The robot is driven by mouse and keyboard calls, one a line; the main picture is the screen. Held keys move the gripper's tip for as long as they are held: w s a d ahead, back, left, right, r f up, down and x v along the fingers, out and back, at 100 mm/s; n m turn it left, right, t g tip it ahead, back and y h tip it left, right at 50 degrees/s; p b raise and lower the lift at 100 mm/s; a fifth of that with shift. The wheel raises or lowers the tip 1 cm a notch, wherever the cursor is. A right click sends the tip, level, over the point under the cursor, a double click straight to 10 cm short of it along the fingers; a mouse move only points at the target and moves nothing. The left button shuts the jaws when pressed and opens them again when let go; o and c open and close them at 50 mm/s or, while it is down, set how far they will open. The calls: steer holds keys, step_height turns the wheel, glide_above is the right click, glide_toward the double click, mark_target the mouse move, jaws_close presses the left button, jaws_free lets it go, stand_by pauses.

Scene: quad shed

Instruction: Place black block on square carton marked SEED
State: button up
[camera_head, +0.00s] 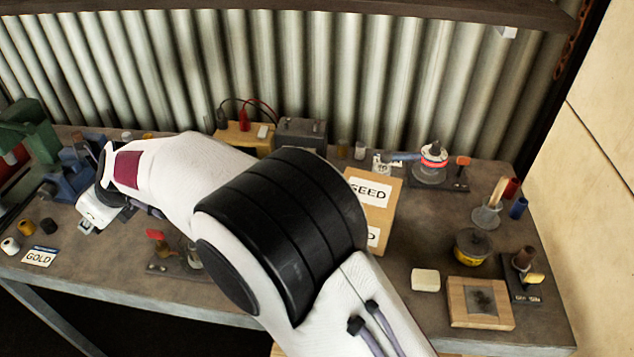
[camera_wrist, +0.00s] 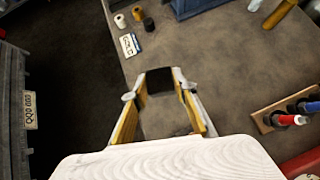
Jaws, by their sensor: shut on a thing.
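My gripper (camera_wrist: 162,84) is shut on the black block (camera_wrist: 159,76), which shows as a dark square between the fingertips in the wrist view. They are over the left part of the workbench. In the head view my gripper (camera_head: 88,226) is partly hidden by my wrist, and I cannot make out the block there. The square carton marked SEED (camera_head: 382,188) stands right of centre, well to the right of my gripper. My arm covers its left side. Its visible top is free apart from the white label.
A GOLD card (camera_head: 39,257) and white, yellow and black cylinders (camera_head: 48,226) lie at the left. A small rack with red (camera_wrist: 288,119) and blue handles stands near my gripper. A tin (camera_head: 473,246) and a wooden frame (camera_head: 458,303) are at the right.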

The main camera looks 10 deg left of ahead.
steer(key=shift+w+d, duration=0.2)
steer(key=shift+w, duration=0.2)
steer(key=w+d+r+m+t+h, duration=0.15)
steer(key=w+d+r, duration=0.25)
steer(key=w+d, duration=0.4)
steer(key=w+d+r+m+t, duration=0.15)
steer(key=w+d+r, duration=0.25)
steer(key=w+d, duration=0.5)
steer(key=w+d+r+m+t+h, duration=0.1)
steer(key=w+d+r+m, duration=0.3)
steer(key=d, duration=0.7)
steer(key=w+d+r+m+t, duration=0.1)
steer(key=d+r, duration=0.2)
steer(key=d, duration=1.8)
steer(key=s+d+f+n, duration=0.1)
steer(key=s+d+f, duration=0.1)
steer(key=s+d, duration=0.2)
steer(key=shift+s+f+n+g, duration=0.3)
steer(key=shift+s+f, duration=0.05)
steer(key=shift+s, duration=1.4)
steer(key=shift+d, duration=0.1)
